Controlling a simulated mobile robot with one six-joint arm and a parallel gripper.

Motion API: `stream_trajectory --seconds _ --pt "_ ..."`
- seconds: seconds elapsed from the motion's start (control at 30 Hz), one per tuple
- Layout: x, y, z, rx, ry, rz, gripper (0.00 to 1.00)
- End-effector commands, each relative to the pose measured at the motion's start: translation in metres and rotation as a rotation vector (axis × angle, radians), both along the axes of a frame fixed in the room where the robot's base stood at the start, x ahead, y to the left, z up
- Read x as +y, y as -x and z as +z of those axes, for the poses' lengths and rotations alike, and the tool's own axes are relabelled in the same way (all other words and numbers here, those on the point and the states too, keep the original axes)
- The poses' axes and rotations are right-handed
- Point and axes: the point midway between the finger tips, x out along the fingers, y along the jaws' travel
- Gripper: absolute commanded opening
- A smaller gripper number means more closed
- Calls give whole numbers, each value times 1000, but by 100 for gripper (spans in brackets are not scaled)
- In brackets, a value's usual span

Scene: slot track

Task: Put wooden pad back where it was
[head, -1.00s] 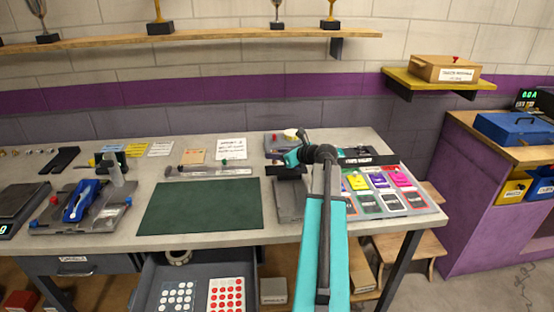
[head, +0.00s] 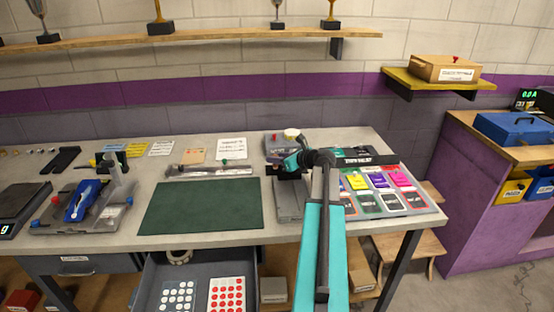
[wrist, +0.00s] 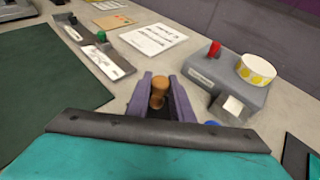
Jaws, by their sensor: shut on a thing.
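A small wooden piece with a rounded top (wrist: 159,92), which I take for the wooden pad, is between the two purple fingers of my gripper (wrist: 161,98) in the wrist view. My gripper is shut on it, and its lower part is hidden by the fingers. The wooden piece cannot be made out there. Whether it touches the bench is unclear.
The grey device (wrist: 222,92) has a red knob and a yellow-dotted roll (wrist: 256,70) on it, close to the right of my gripper. A slotted track (head: 215,170) and a white note (head: 231,148) lie to the left. The green mat (head: 200,205) is clear.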

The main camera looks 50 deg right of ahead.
Motion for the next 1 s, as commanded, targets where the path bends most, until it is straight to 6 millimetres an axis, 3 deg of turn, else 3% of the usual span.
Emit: stream_trajectory --seconds 0.57,0.6,0.7,1.0 --pt "-1 0 -11 0 0 -1 0" --pt "-1 0 -11 0 2 -1 25" --pt "-1 0 -11 0 2 -1 39" --pt "-1 0 -10 0 2 -1 39"
